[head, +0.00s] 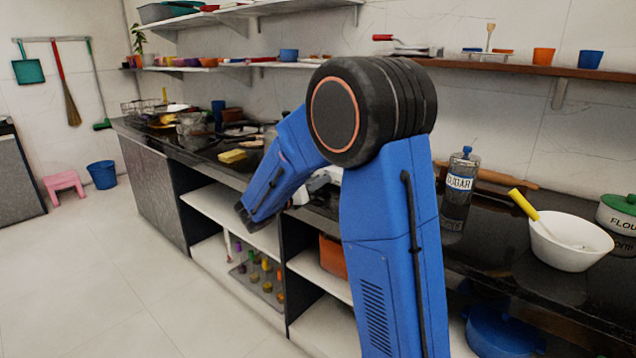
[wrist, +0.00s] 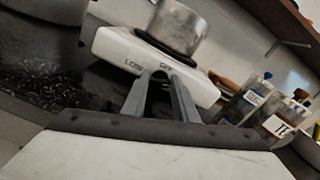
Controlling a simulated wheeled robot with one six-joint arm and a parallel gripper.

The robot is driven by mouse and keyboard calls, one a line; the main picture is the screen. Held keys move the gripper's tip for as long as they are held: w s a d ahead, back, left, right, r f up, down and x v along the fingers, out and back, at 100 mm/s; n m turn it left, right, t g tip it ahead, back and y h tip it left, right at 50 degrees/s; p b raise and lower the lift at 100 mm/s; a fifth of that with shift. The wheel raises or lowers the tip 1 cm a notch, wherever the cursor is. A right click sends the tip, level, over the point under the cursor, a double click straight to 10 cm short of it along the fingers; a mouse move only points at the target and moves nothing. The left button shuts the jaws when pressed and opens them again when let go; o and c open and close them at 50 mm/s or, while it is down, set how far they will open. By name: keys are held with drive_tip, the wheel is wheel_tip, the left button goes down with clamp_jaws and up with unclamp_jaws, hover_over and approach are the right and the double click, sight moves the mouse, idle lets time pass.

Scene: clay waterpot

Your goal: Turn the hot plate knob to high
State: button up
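In the wrist view the white hot plate (wrist: 112,45) is ahead of me, tilted in the picture, with "LOW" and "OFF" printed on its front. A metal pot (wrist: 178,25) stands on its burner. The two grey fingers of my gripper (wrist: 160,76) reach to the hot plate's front, just below the "OFF" mark. I cannot make out the knob; the fingertips cover that spot. Whether they touch or grip it is unclear. In the head view a little of the hot plate (head: 322,179) shows behind my blue arm, and my gripper is hidden.
In the wrist view, labelled jars (wrist: 245,100) stand right of the hot plate. Open floor lies at the left.

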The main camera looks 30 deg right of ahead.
drive_tip(key=c, duration=0.4)
drive_tip(key=shift+s+m, duration=0.1)
drive_tip(key=shift+m, duration=2)
drive_tip(key=o, duration=1.1)
drive_tip(key=shift+a, duration=0.1)
drive_tip(key=v, duration=1.7)
drive_tip(key=shift+s+a, duration=0.1)
